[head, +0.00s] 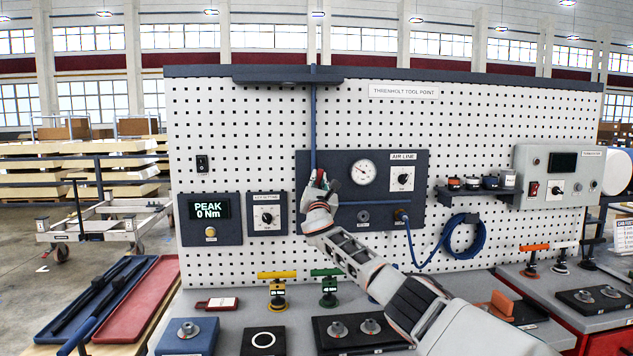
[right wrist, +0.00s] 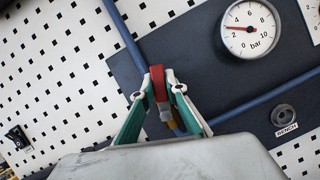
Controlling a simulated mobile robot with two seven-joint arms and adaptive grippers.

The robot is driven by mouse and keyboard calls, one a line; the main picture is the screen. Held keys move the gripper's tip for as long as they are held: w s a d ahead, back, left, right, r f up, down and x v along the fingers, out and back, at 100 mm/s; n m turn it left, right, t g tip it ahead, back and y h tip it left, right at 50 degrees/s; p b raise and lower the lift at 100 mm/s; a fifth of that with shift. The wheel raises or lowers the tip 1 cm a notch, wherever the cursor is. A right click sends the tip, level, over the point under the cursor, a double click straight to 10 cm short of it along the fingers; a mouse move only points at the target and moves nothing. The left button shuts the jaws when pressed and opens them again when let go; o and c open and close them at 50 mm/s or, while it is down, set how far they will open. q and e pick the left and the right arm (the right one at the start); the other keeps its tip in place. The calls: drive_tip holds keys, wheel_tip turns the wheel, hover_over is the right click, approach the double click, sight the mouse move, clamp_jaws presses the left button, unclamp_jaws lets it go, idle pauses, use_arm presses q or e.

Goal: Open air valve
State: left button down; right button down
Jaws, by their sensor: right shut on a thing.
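The air valve shows in the right wrist view as a red lever (right wrist: 158,83) with a brass-coloured part below it, by the blue pipe on the dark air line panel (head: 421,163). My right gripper (right wrist: 160,80) is shut on the red lever, one finger on each side. In the head view the right gripper (head: 322,183) reaches the left part of the panel and hides most of the valve. The pressure gauge (head: 363,173) is right of it; in the right wrist view the gauge (right wrist: 249,28) needle points near 2 bar. My left gripper is not in view.
A blue pipe (head: 313,115) runs down the white pegboard (head: 240,130) to the valve. A dial (head: 402,178) and a coiled blue hose (head: 465,237) are to the right. The bench below holds green (head: 328,285) and yellow (head: 278,290) tools.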

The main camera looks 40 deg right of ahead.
drive_tip(key=shift+w+a+n+t+y, duration=0.1)
drive_tip(key=shift+a+n+t+y, duration=0.15)
drive_tip(key=shift+n, duration=0.35)
drive_tip(key=shift+w+a+n+t+y, duration=0.15)
drive_tip(key=shift+n+y, duration=0.1)
drive_tip(key=shift+n, duration=0.35)
drive_tip(key=shift+w+a+n+t+y+p, duration=0.1)
drive_tip(key=shift+a+n+t+y+p, duration=0.15)
drive_tip(key=shift+n, duration=0.45)
drive_tip(key=shift+w+n+t+y+p, duration=0.15)
drive_tip(key=shift+n+y, duration=0.2)
drive_tip(key=shift+n, duration=0.35)
drive_tip(key=shift+s, duration=0.1)
drive_tip(key=c, duration=2)
unclamp_jaws()
drive_tip(key=shift+s, duration=0.1)
drive_tip(key=shift+v, duration=5.95)
